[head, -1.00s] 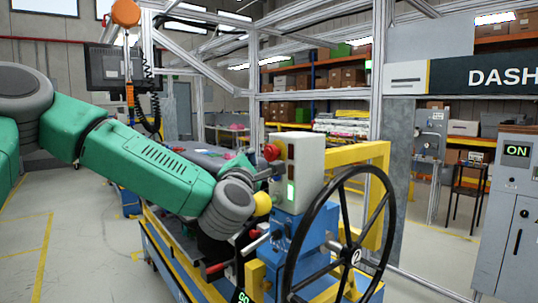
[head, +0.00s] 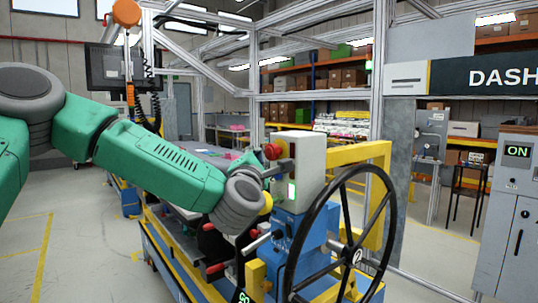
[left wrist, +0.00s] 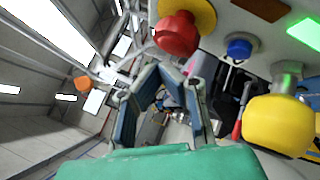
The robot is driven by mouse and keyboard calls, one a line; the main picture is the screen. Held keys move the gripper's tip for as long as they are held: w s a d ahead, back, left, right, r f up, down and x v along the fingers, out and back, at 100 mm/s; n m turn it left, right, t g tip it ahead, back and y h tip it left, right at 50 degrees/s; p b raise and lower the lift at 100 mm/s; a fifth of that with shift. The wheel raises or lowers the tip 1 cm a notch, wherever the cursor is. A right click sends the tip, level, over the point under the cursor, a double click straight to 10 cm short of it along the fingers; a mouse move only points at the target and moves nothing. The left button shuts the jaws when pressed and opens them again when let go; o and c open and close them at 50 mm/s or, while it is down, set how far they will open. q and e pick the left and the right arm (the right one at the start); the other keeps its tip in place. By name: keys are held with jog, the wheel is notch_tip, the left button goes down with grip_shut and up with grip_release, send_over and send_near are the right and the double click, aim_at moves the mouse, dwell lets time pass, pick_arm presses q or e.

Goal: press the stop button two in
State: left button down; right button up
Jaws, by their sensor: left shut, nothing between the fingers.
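A red mushroom stop button (head: 272,151) sticks out of the left face of a white control box (head: 307,160). In the left wrist view the red button (left wrist: 177,36), on a yellow collar, is at the top, just beyond the fingertips. My left gripper (head: 284,167) is beside the box face, slightly below the red button, and partly hidden by its own wrist. In the left wrist view its fingers (left wrist: 172,70) are shut and empty. I cannot tell whether they touch the button. My right gripper is not in view.
Near the red button are a blue button (left wrist: 240,46), a large yellow knob (left wrist: 278,125) and a lit green panel (head: 291,190). A black handwheel (head: 349,245) stands in front of the box. A yellow frame (head: 370,152) is behind it.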

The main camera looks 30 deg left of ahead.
pick_arm(q)
jog(key=shift+a, duration=0.1)
dwell(0.7)
jog(key=shift+w+d+r, duration=0.1)
jog(key=shift+w+d, duration=0.2)
jog(key=shift+w, duration=0.05)
jog(key=shift+w+d+b, duration=0.15)
jog(key=shift+w+b, duration=0.15)
jog(key=shift+b, duration=0.1)
dwell(0.6)
jog(key=shift+s, duration=0.1)
jog(key=shift+s+a+b, duration=0.35)
jog(key=shift+s, duration=0.3)
jog(key=shift+s+a, duration=0.2)
jog(key=shift+s, duration=0.3)
jog(key=shift+s+a+b, duration=0.2)
jog(key=shift+s+a, duration=0.05)
jog(key=shift+s, duration=0.35)
jog(key=shift+s+a+b, duration=0.15)
jog(key=shift+s+a, duration=0.1)
jog(key=shift+s, duration=0.35)
jog(key=shift+s+a+b, duration=0.2)
jog(key=shift+s+a, duration=0.05)
jog(key=shift+s, duration=0.35)
